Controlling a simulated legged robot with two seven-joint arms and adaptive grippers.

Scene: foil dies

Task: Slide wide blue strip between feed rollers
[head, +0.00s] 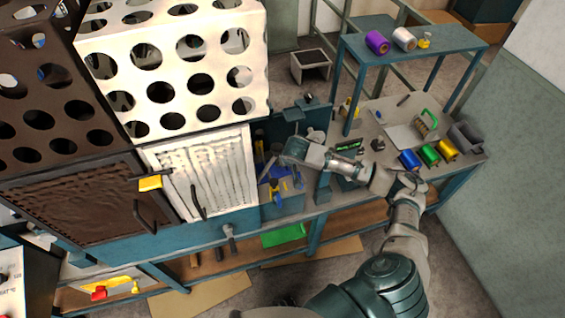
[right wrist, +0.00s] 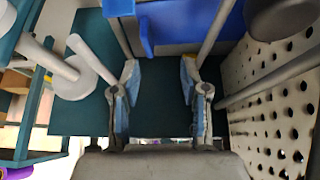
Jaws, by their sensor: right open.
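My right gripper (head: 270,168) reaches in from the right to the teal machine (head: 287,207) beside the white perforated cabinet. In the right wrist view the right gripper (right wrist: 158,100) is open, with its two blue-padded fingers apart and nothing between them. A bright blue panel or strip (right wrist: 185,22) lies just beyond the fingertips; I cannot tell whether it is the wide blue strip. Blue parts (head: 287,184) show at the machine below the gripper. Grey rods flank the fingers, but I cannot single out the feed rollers. My left gripper is out of view.
The white perforated cabinet (head: 255,55) stands close to the left of the right gripper. Blue (head: 410,159), green (head: 430,155) and gold (head: 447,149) rolls lie on the bench at right. A raised shelf (head: 440,38) holds purple (head: 377,42) and white (head: 404,38) rolls.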

